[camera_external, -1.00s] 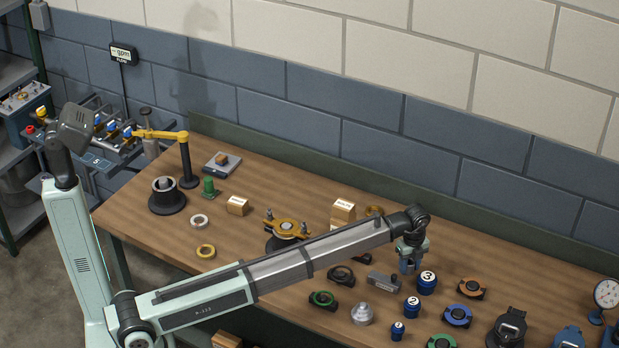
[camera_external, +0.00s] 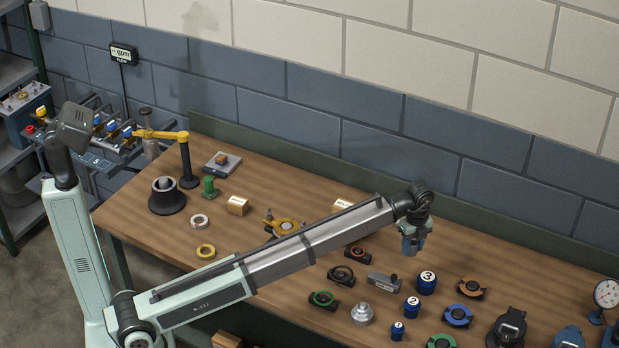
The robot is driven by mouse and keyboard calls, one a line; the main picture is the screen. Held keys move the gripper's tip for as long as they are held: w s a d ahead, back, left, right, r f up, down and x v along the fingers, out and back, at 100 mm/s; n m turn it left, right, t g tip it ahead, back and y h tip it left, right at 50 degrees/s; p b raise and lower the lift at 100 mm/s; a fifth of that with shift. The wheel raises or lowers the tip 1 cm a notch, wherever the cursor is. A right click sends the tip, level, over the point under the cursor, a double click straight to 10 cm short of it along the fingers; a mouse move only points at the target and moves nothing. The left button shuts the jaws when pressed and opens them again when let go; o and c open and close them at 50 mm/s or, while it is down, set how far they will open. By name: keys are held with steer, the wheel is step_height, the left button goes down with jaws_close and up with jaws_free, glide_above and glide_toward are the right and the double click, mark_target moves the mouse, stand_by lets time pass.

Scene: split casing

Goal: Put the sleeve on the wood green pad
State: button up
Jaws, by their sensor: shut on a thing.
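My gripper (camera_external: 412,250) hangs above the right half of the bench, pointing down. It is shut on a small bluish piece that shows only in part between the fingers. I cannot tell from its shape whether this is the sleeve. I cannot tell which pad is the wood green one. My gripper is up and to the right of the first pad and well above the bench top.
Below my gripper stand blue numbered cylinders (camera_external: 427,283), a grey block (camera_external: 384,281) and a silver stepped piece (camera_external: 362,313). Orange-ringed (camera_external: 472,288) and blue-ringed (camera_external: 457,316) pads lie to the right. The bench's left front (camera_external: 150,235) is clear.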

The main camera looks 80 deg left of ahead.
steer(key=s+a+r+n, duration=0.2)
steer(key=s+a, duration=0.2)
steer(key=a, duration=0.9)
steer(key=s+a+r+n, duration=0.1)
steer(key=s+a, duration=0.2)
steer(key=a, duration=0.9)
steer(key=s+a+r+n, duration=0.1)
steer(key=s+a+n, duration=0.1)
steer(key=s+a, duration=0.65)
steer(key=s+a+r+n, duration=0.15)
steer(key=s+a, duration=0.35)
steer(key=a, duration=0.6)
steer(key=s+a+r+n, duration=0.2)
steer(key=s+a, duration=0.5)
steer(key=s, duration=0.4)
steer(key=s+a+r+n, duration=0.1)
steer(key=s+a+n, duration=0.1)
steer(key=s+a, duration=0.7)
steer(key=n, duration=0.7)
glide_above(209, 179)
step_height(209, 179, down, 9)
steer(key=shift+a+f, duration=0.15)
steer(key=shift+f, duration=0.05)
